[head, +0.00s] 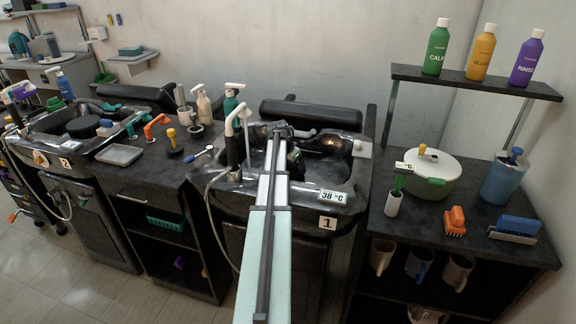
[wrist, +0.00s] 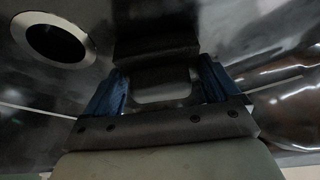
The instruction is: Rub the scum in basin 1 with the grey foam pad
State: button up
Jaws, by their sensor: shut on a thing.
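Basin 1 (head: 345,172) is a glossy black wash basin with a "1" label (head: 327,223) on its front. My arm reaches into it and hides much of its inside in the head view. In the wrist view, my gripper (wrist: 160,78) has its blue fingers shut on a dark block, which looks like the grey foam pad (wrist: 155,47). The pad is low over the dark basin surface; I cannot tell whether it touches. A round drain hole (wrist: 57,40) is at upper left. Pale patches at right could be scum or reflections.
A white-headed hose tap (head: 238,118) stands at the basin's left rim, and a 38 °C display (head: 333,196) at its front. Bottles stand on the shelf above.

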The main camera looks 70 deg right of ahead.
jog(key=shift+r, duration=4)
